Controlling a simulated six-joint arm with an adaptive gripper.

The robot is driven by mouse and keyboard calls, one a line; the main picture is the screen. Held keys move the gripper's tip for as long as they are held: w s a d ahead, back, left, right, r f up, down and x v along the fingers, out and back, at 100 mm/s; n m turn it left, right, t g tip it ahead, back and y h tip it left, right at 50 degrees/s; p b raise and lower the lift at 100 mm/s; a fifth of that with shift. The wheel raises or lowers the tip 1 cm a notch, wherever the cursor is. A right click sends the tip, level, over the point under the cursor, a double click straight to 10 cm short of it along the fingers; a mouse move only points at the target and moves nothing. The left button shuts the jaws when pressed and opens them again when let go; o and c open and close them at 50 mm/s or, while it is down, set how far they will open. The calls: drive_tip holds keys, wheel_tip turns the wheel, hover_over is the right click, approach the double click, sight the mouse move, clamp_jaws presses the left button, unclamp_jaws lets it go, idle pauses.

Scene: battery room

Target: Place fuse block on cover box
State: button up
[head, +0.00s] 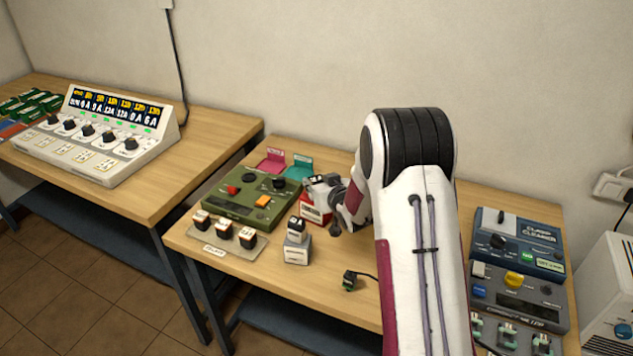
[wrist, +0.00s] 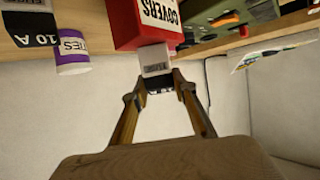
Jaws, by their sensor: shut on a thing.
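The cover box is a red box with a white COVERS label; it stands at the right of the green device in the head view (head: 312,213) and fills the top middle of the wrist view (wrist: 125,28). My gripper (wrist: 160,82) is shut on a small pale block with a dark end, the fuse block (wrist: 155,66). The block appears against the cover box; I cannot tell whether it rests on it. In the head view my gripper (head: 325,181) is just above the box, and the held block is not clearly visible.
A grey block with a black-and-white fuse (head: 296,241) stands in front of the green device (head: 250,198). A purple TIES container (wrist: 72,50) is beside the box. A black plug (head: 350,281) lies near the front edge. Grey and blue devices (head: 520,243) stand right.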

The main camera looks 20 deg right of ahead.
drive_tip(key=o, duration=1.1)
drive_tip(key=shift+o, duration=0.2)
drive_tip(key=shift+s+r, duration=0.1)
drive_tip(key=shift+r, duration=0.05)
drive_tip(key=shift+s+r, duration=0.2)
drive_tip(key=shift+s, duration=0.3)
drive_tip(key=v, duration=1)
drive_tip(key=shift+s, duration=0.35)
drive_tip(key=shift+r, duration=0.1)
